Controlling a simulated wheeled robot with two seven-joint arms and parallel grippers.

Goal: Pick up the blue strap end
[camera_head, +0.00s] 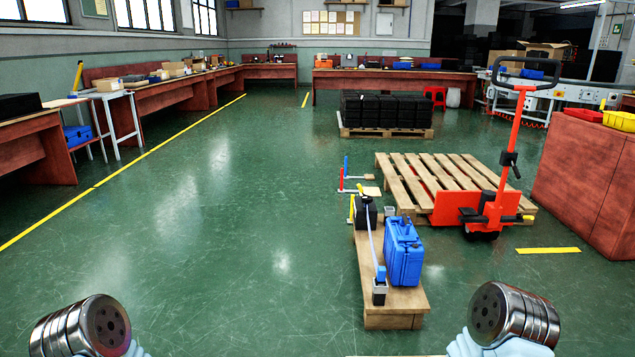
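A small blue strap end (381,273) sits on top of a small dark block (379,292) near the front of a low wooden bench (395,318). A thin pale strap (373,242) runs from it back to a black box (366,213) on the same bench. A blue case (404,255) stands upright just right of the strap. Parts of my arms show at the bottom left and bottom right corners, but neither gripper is in view. Both arm parts are well apart from the bench.
Red, blue and yellow upright pieces (341,180) stand behind the bench. A wooden pallet (430,172) with an orange pallet jack (500,175) is behind and to the right. A red cabinet (590,190) stands at the right. The green floor (220,250) left of the bench is clear.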

